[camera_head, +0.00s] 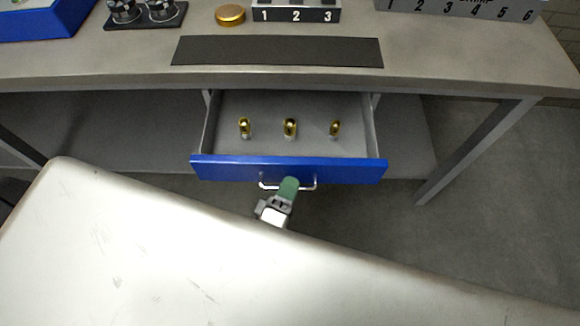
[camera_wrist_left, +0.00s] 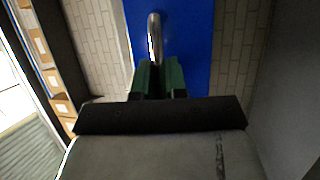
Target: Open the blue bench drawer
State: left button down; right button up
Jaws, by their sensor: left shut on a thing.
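The blue bench drawer (camera_head: 340,171) stands pulled out from under the bench, its grey inside showing. Several small things lie or stand in it; I see three gold-topped pieces (camera_head: 289,127) in a row. The drawer has a silver bar handle (camera_head: 310,184) on its blue front. My left gripper (camera_head: 287,190) has green fingertips and is shut on the handle. In the left wrist view the green fingers (camera_wrist_left: 158,78) are at the handle (camera_wrist_left: 154,35), with the blue drawer front (camera_wrist_left: 195,40) behind. My right gripper is not in view.
The bench top (camera_head: 120,68) holds a black mat (camera_head: 278,52), a gold disc (camera_head: 230,15), a numbered block (camera_head: 296,14), a larger numbered block (camera_head: 460,8) and a blue tray (camera_head: 45,22). A bench leg (camera_head: 475,150) stands right of the drawer. My large pale arm link covers the foreground.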

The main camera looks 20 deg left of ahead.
pick_arm(q)
jog(key=s+d, duration=0.3)
jog(key=s, duration=0.7)
jog(key=shift+s, duration=0.2)
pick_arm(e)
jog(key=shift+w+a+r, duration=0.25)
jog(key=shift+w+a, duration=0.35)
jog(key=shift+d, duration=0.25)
pick_arm(q)
jog(key=c, duration=1.2)
grip_release()
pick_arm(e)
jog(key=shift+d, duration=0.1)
